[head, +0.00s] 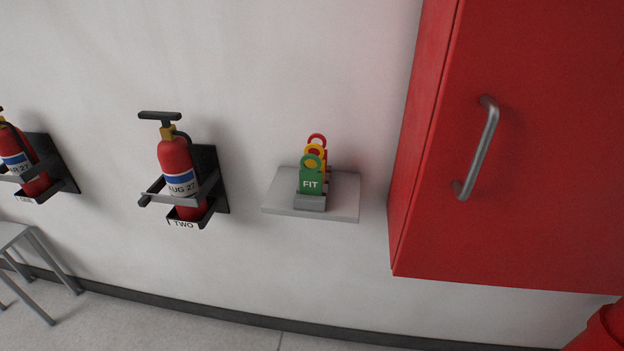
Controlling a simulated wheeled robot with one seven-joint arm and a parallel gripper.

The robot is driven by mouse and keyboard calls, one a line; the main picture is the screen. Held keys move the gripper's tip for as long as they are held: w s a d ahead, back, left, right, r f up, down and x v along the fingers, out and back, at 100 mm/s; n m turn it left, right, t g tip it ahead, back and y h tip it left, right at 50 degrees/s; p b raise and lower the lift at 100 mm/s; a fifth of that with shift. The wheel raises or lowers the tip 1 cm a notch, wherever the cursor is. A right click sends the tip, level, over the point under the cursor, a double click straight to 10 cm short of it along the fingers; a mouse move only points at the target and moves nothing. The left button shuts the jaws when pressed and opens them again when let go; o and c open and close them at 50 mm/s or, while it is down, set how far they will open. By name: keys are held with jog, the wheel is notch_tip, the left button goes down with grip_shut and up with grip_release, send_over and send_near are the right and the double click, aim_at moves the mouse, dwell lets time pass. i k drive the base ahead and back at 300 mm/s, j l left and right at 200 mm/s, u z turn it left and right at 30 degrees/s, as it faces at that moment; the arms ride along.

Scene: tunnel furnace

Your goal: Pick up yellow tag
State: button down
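The yellow tag (322,152) stands in a small grey holder (310,202) on a wall shelf. It is between a green tag (311,179) marked "FIT" in front and a red tag (318,138) behind. The green tag hides most of the yellow tag; its ring top and a strip of its right side show. The holder rests on a light grey shelf (343,203). My gripper is not in view.
A red cabinet (540,180) with a metal handle (480,150) juts out right of the shelf. A fire extinguisher (175,160) hangs in a bracket marked "TWO" to the left, and another (22,165) farther left. A grey stool or table (30,262) stands at lower left.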

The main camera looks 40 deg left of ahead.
aim_at(309, 162)
jog(key=j+u, duration=0.2)
jog(key=u, duration=0.15)
jog(key=i+j+u, duration=0.1)
jog(key=u, duration=0.3)
jog(key=i+j+u, duration=0.1)
jog(key=u, duration=0.25)
jog(key=i+j, duration=0.05)
jog(key=j, duration=0.05)
